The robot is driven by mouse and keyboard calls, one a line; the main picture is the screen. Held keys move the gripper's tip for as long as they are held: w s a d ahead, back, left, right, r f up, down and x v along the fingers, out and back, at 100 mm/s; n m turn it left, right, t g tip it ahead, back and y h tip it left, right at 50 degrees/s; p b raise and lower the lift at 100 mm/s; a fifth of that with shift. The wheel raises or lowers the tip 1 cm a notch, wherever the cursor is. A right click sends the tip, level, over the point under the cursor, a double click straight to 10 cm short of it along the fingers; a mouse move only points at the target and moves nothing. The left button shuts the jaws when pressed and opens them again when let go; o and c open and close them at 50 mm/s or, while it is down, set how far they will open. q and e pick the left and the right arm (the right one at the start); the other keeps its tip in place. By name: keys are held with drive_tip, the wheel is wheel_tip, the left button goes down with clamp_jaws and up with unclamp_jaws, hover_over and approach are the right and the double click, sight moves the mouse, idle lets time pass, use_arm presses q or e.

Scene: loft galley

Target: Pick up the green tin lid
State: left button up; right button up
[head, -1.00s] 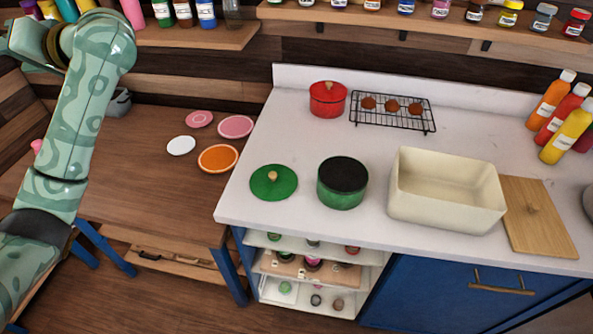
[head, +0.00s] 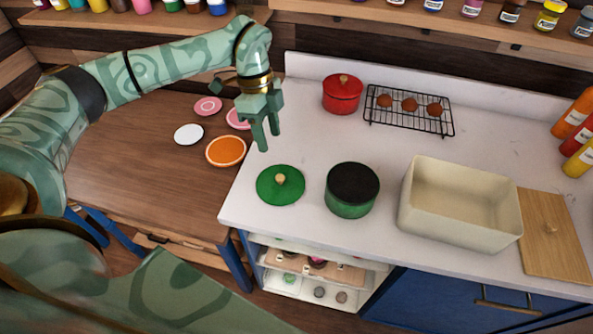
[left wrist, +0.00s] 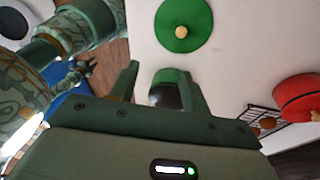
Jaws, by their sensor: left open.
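The green tin lid (head: 281,189) lies flat near the left end of the white counter, its round wooden knob up. It also shows at the top of the left wrist view (left wrist: 186,20). My left gripper (head: 267,142) is open and empty, fingers pointing down, above the counter's left edge and behind the lid in the head view. It does not touch the lid. The dark-topped green pot (head: 351,194) stands right of the lid and shows partly between the fingers in the left wrist view. My right gripper is not in view.
A red pot (head: 343,97) and a wire rack (head: 408,116) with round brown items stand at the back. A cream bin (head: 459,211) and a wooden board (head: 553,240) are to the right. Plates, one an orange dish (head: 226,151), lie on the wooden table at left.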

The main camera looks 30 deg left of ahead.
use_arm(q)
drive_tip(key=w+a+t, duration=0.1)
drive_tip(key=w, duration=0.1)
drive_tip(key=y, duration=0.1)
hover_over(280, 177)
drive_tip(key=a, duration=0.1)
drive_tip(key=shift+m, duration=0.4)
wheel_tip(280, 177, down, 11)
drive_tip(key=shift+w+a+r, duration=0.15)
drive_tip(key=f, duration=0.3)
drive_tip(key=d+f, duration=0.1)
drive_tip(key=f, duration=0.1)
drive_tip(key=shift+f+b, duration=0.35)
drive_tip(key=shift+b, duration=0.05)
clamp_jaws()
